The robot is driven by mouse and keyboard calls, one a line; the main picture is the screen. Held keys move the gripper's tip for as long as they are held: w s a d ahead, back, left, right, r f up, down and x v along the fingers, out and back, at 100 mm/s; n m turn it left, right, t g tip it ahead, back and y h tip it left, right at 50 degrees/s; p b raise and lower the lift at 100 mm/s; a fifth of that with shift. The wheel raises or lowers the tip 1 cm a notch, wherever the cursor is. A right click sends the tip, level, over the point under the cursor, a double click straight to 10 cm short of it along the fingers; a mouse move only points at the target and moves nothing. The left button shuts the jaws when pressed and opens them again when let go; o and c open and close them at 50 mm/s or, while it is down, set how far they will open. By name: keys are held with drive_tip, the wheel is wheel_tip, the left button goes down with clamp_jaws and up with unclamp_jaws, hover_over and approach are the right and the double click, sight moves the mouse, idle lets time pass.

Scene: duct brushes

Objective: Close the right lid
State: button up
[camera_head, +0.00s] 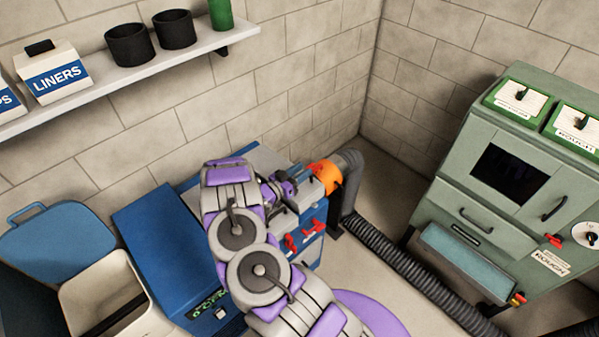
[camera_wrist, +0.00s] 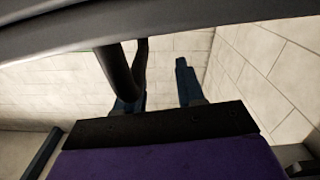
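My gripper (camera_head: 287,188) is at the end of my purple and grey arm, over the blue-and-grey unit with red handles (camera_head: 312,228), near its orange hose fitting (camera_head: 326,176). In the wrist view its two dark fingers (camera_wrist: 160,92) stand apart. A dark curved bar (camera_wrist: 120,72), like a handle, hangs from a grey edge (camera_wrist: 60,45) and passes close to the left finger; I cannot tell whether they touch. Which lid is the right lid is not clear. A blue lid (camera_head: 58,240) stands open behind the cream bin (camera_head: 92,285). My arm hides part of the unit.
A blue cabinet (camera_head: 165,245) with a green display stands left of my arm. A dark corrugated hose (camera_head: 405,265) runs along the floor to the green machine (camera_head: 490,200) at right. A wall shelf (camera_head: 150,62) holds cartons and black cups. Some floor at centre right is clear.

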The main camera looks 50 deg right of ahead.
drive_tip(key=shift+a, duration=0.15)
drive_tip(key=w+a, duration=0.1)
drive_tip(key=a, duration=1.6)
drive_tip(key=shift+a, duration=0.1)
